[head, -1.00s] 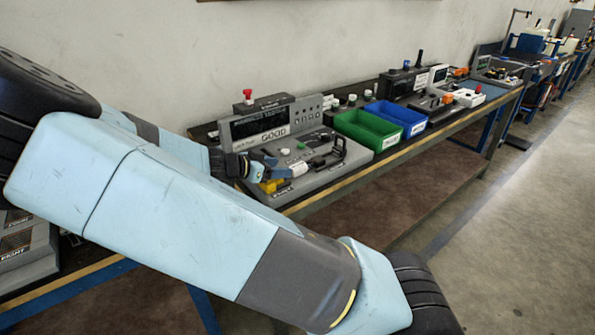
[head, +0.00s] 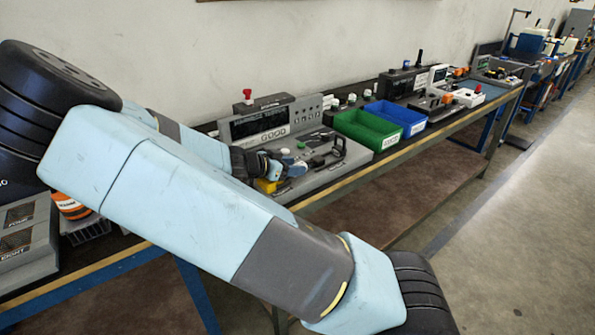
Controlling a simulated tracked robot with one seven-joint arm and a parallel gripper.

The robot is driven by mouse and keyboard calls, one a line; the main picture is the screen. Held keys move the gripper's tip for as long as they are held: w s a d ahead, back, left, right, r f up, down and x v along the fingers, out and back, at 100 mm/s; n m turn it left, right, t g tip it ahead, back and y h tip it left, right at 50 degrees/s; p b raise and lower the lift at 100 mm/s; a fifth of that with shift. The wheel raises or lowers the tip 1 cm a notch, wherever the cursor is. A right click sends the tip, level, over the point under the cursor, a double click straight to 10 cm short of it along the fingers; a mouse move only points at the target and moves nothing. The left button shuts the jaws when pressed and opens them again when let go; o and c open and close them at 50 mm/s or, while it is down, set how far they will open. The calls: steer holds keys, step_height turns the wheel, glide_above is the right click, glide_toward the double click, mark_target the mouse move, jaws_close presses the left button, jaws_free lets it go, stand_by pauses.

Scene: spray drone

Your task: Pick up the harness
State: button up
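A grey test station (head: 318,178) with a black display and a "GOOD" label stands on the bench. Small dark parts (head: 318,160) lie on its sloped top, with a yellow block (head: 267,186) at its front left. The harness may be among these dark parts, but it is too small and partly covered to make out for sure. My gripper (head: 288,164) is over the left part of the station's top, close to the yellow block. My arm hides part of the station. I cannot tell whether the fingers are apart or hold anything.
A green bin (head: 367,130) and a blue bin (head: 397,117) stand right of the station. Another station (head: 405,84) is behind them. A red button (head: 247,93) tops the display housing. The floor at right is clear.

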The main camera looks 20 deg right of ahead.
jaws_close()
steer(key=shift+r, duration=0.1)
